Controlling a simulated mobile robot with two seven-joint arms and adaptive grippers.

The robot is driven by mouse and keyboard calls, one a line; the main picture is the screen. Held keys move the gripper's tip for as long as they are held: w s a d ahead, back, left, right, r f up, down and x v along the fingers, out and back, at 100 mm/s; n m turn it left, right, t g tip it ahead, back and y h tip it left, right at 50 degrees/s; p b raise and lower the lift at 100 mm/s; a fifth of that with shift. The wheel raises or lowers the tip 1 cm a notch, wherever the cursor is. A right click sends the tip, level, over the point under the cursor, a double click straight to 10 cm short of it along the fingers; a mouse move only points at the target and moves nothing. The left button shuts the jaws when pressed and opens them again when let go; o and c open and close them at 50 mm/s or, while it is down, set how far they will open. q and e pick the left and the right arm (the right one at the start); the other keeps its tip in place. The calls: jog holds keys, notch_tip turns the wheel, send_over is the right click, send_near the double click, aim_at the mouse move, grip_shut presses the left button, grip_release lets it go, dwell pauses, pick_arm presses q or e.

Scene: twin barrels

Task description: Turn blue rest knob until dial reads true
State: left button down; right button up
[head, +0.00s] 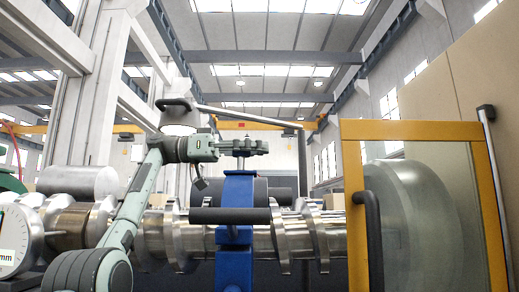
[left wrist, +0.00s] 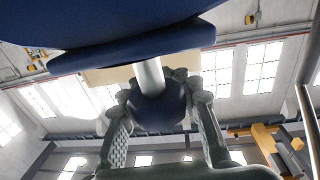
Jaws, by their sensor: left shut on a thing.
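The blue rest (head: 237,190) stands upright around the shiny crankshaft-like workpiece (head: 290,240) in the middle of the head view. My left gripper (head: 246,148) reaches in at its top and is shut on the knob. In the left wrist view the round dark blue knob (left wrist: 160,108) sits between the two fingers of the left gripper (left wrist: 163,115), on a pale metal stem (left wrist: 150,76) below the blue body (left wrist: 110,22). A white dial (head: 14,242) is cut off at the left edge; I cannot make out its reading. My right gripper is not in view.
A yellow-framed clear guard (head: 413,130) with a black handle (head: 373,240) stands at the right. A dark horizontal bar (head: 230,215) crosses the front of the rest. A metal cylinder (head: 78,181) lies at the left.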

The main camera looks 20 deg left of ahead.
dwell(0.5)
pick_arm(q)
jog(key=c, duration=1.1)
grip_release()
jog(key=a, duration=0.4)
jog(key=s+a, duration=0.1)
jog(key=a, duration=0.1)
jog(key=shift+s+a, duration=0.1)
jog(key=shift+a, duration=0.15)
jog(key=shift+s+a, duration=0.1)
jog(key=shift+a, duration=0.35)
jog(key=shift+o, duration=0.4)
